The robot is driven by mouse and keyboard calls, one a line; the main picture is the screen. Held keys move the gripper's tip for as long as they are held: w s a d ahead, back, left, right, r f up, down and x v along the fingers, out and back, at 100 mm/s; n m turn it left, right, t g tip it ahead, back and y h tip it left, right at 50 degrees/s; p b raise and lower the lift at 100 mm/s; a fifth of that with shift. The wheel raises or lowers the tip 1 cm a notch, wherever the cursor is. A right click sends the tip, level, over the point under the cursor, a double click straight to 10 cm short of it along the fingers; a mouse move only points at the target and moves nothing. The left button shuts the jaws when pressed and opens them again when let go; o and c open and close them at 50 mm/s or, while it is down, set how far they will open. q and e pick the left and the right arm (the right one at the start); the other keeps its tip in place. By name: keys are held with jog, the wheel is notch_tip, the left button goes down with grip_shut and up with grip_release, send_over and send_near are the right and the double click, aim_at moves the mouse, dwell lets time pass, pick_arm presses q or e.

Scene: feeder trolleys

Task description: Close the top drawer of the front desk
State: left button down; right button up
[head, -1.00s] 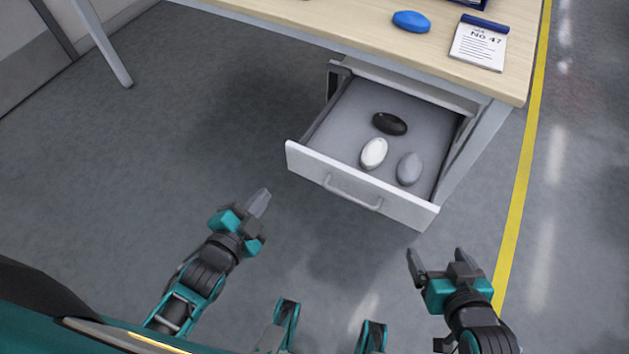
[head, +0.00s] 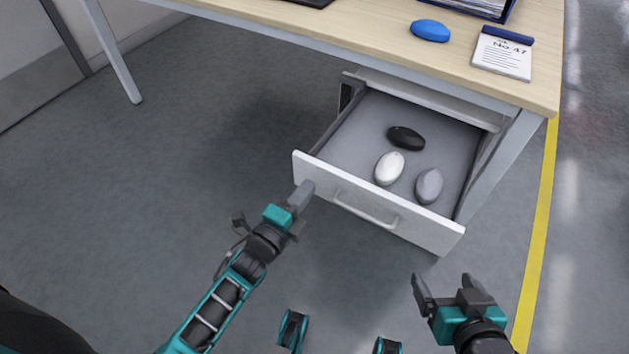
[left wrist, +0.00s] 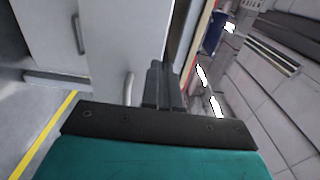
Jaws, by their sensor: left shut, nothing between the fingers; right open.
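The top drawer (head: 365,203) of the front desk (head: 370,32) stands pulled out, with a white front and a bar handle (head: 365,208). Inside lie a black (head: 406,138), a white (head: 389,168) and a grey (head: 429,186) rounded object. My left gripper (head: 304,190) is shut and empty, its tips at the left end of the drawer front; I cannot tell whether they touch. In the left wrist view its shut fingers (left wrist: 161,82) point at a pale panel (left wrist: 108,40). My right gripper (head: 450,285) is open and empty, in front of the drawer's right end.
On the desktop are a blue rounded object (head: 430,31), a notepad (head: 503,54) marked No 47 and a dark-edged tray or folder of papers (head: 490,8). A desk leg (head: 115,55) stands at the left. The grey floor left of the drawer is clear. A yellow line (head: 545,200) runs along the right.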

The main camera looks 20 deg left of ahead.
aim_at(322, 169)
pick_arm(q)
jog(key=shift+b+x, duration=0.4)
jog(key=shift+x, duration=1.7)
jog(key=shift+w, duration=0.15)
